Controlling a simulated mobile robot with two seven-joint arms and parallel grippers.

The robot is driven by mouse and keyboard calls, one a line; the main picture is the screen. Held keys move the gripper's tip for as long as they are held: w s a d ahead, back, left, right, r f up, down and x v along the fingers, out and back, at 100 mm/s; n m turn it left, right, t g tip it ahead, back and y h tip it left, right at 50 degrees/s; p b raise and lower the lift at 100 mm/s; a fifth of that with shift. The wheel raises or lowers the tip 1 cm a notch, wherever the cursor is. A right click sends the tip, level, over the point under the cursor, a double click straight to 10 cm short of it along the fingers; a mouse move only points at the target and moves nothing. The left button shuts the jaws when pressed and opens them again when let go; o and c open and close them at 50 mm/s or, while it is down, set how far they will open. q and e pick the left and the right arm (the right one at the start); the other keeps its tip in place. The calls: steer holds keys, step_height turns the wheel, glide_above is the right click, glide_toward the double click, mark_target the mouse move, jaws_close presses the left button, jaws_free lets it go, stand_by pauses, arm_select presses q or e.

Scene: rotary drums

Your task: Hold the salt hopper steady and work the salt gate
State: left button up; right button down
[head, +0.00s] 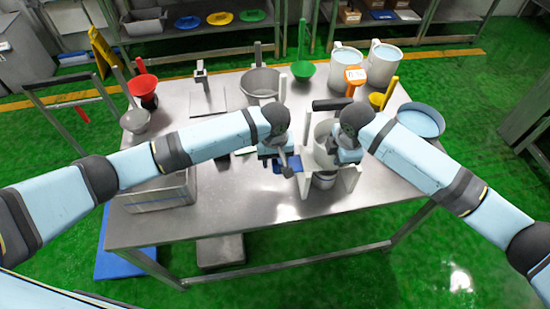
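The salt hopper (322,138) appears to be the pale round vessel held in a white stand (350,181) near the table's front right. A small round container (324,181) sits under it. My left gripper (284,163) is at the left side of the stand, pointing down beside a small blue piece. Its finger gap is too small to make out. My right gripper (343,157) is at the hopper's right side, partly over it. Its fingertips are hidden or blend with the white parts, so contact is unclear. I cannot pick out the salt gate with certainty.
The steel table (240,205) has clear room at its front. A metal bin (160,192) stands front left and a grey pot (261,82) at the back. White buckets (384,64), a green funnel (302,70), a red funnel (143,86) and a blue-filled basin (420,121) stand around.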

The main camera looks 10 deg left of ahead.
arm_select(q)
step_height(320, 180, up, 12)
stand_by(0.6)
steer(key=shift+s, duration=0.1)
steer(key=shift+c, duration=0.4)
stand_by(0.6)
